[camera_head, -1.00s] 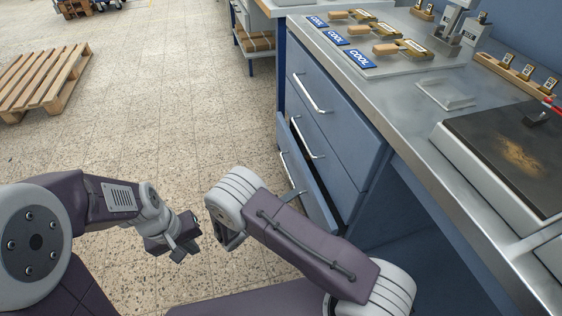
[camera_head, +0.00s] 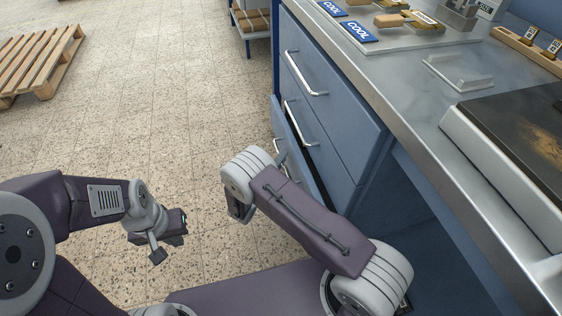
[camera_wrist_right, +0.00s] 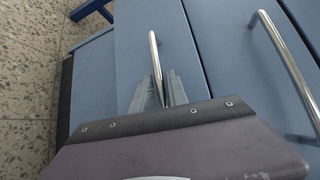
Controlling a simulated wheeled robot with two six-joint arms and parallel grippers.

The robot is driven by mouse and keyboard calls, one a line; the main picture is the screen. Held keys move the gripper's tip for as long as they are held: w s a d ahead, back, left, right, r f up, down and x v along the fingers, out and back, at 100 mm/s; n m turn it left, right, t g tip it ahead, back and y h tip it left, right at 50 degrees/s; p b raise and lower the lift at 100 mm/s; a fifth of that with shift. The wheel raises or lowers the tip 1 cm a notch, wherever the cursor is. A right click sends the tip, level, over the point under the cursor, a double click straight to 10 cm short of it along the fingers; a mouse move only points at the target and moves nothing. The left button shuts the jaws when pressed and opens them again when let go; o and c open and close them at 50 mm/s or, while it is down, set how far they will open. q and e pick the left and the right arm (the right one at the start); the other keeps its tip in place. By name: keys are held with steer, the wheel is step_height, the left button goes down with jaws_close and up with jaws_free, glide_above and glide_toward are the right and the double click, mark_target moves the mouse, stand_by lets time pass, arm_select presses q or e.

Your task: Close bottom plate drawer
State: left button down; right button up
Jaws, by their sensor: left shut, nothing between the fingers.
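The blue bottom plate drawer (camera_head: 283,128) stands partly out of the cabinet, with a dark gap behind its front. Its silver handle (camera_wrist_right: 154,55) shows in the right wrist view. My right gripper (camera_wrist_right: 158,82) is at this handle, with one grey finger on each side of it. Whether the fingers press on the handle is not clear. In the head view my right forearm hides much of the drawer and most of the right gripper. My left gripper (camera_head: 167,246) is shut and empty, over the floor at the lower left, away from the drawer.
The upper drawers (camera_head: 325,75) of the cabinet look shut. The metal worktop (camera_head: 400,75) above carries COOL signs (camera_head: 358,31), wooden-handled tools and a dark plate (camera_head: 530,130). A pallet (camera_head: 40,60) lies at the far left. The tiled floor between is clear.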

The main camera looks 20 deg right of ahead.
jaws_close()
stand_by(1.4)
